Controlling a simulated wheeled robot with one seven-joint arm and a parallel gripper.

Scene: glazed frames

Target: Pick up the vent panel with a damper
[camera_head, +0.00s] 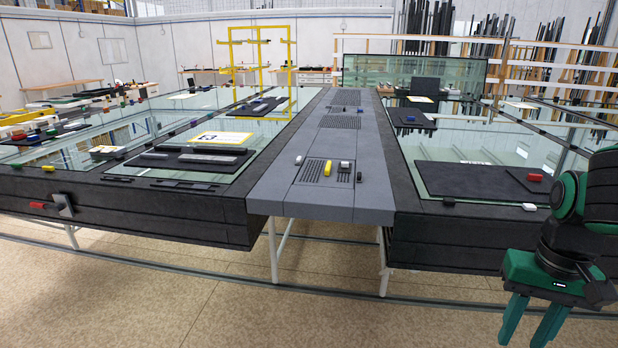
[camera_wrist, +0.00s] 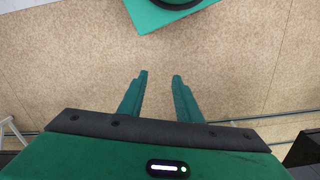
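Slotted vent panels lie in the grey centre strip between the glazed frames. I cannot tell which one has a damper. My gripper (camera_head: 530,332) hangs at the lower right of the head view, in front of the right frame and apart from the panels. In the wrist view my gripper (camera_wrist: 160,76) is open and empty over bare floor.
The left glazed frame (camera_head: 150,205) and right glazed frame (camera_head: 450,238) flank the strip. A black plate (camera_head: 470,182) with a red block (camera_head: 535,177) lies on the right glass. A yellow stand (camera_head: 259,60) rises behind. The floor (camera_head: 200,300) in front is clear.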

